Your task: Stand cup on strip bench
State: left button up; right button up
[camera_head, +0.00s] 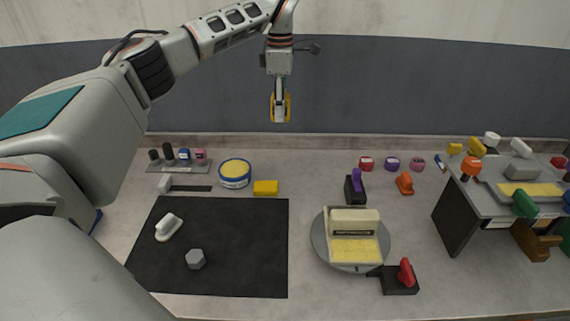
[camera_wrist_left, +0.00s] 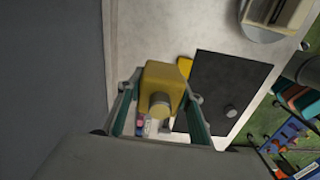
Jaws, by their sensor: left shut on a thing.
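My left gripper (camera_head: 281,112) is high in front of the dark wall band, shut on a yellow piece. In the left wrist view the yellow piece (camera_wrist_left: 165,80) sits between the fingers, with a round stub towards the camera. I cannot tell whether it is the cup. A raised grey bench (camera_head: 447,213) with a yellow strip on top stands at the right, far from the gripper. Colored pieces crowd its top. My right gripper is not in view.
A round turntable (camera_head: 318,236) bears a cream block with a yellow pad. A black mat (camera_head: 240,245) holds a white-handled piece (camera_head: 169,227) and a grey hexagonal piece (camera_head: 195,259). A yellow-blue tin (camera_head: 235,173) and red-handled block (camera_head: 402,280) stand nearby. The air around the gripper is clear.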

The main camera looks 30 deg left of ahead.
aim_at(280, 172)
pick_arm(q)
jog(key=shift+w+a+f, duration=0.1)
jog(key=shift+a+f, duration=0.1)
jog(key=shift+f, duration=0.15)
notch_tip(280, 172, down, 20)
jog(key=shift+r, duration=0.25)
jog(key=shift+a+f+n, duration=0.1)
jog(key=shift+f+n, duration=0.1)
jog(key=shift+n, duration=0.1)
jog(key=o, duration=1.2)
notch_tip(280, 172, up, 12)
jog(key=shift+r, duration=0.2)
